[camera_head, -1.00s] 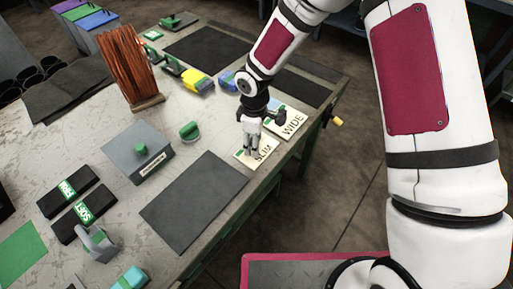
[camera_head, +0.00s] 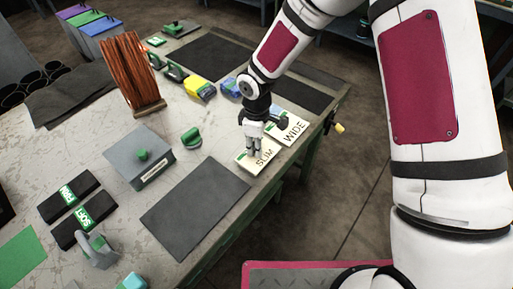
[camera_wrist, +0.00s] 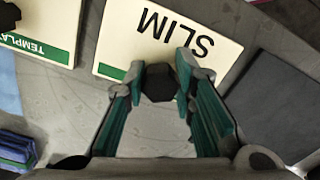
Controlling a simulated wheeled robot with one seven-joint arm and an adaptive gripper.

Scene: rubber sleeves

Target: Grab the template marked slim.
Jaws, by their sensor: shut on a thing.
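The template marked SLIM (camera_head: 249,168), a cream plate with black letters and a green edge strip, is at the table's near right edge. In the wrist view the SLIM plate (camera_wrist: 118,35) lies just beyond my fingertips, with its lettering upside down. My gripper (camera_head: 254,150) points down over it and is shut on its dark knob (camera_wrist: 158,83), which sits between the two fingertips. Whether the plate is lifted off the table I cannot tell. The template marked WIDE (camera_head: 294,130) lies right beside it, with its own dark knob.
A dark grey mat (camera_head: 195,208) lies just left of the SLIM template. A yellow item (camera_head: 201,89) and a blue item (camera_head: 229,87) lie behind my gripper.

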